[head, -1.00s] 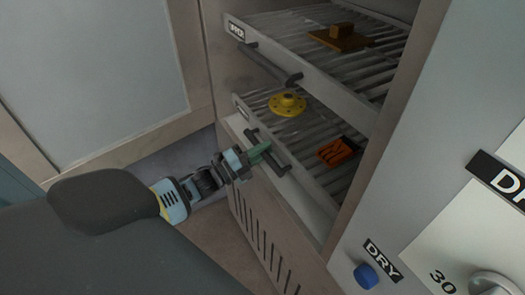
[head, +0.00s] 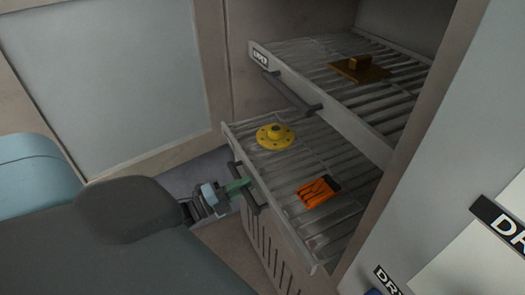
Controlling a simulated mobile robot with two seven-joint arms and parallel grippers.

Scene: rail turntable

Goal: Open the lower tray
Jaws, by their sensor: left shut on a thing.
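The lower tray (head: 311,243) is a wire-rack drawer that sticks out of the cabinet past the upper tray. A yellow round flanged part (head: 275,137) and an orange slotted part (head: 318,191) lie on its rack. Its dark bar handle (head: 249,189) is on the front face. My left gripper (head: 240,186) is shut on this handle, coming in from the left; its fingertips are partly hidden at the bar. My right gripper is not in view.
The upper tray (head: 345,118) sits above and behind, holding a brown part (head: 360,69). An open cabinet door (head: 130,85) stands at the left.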

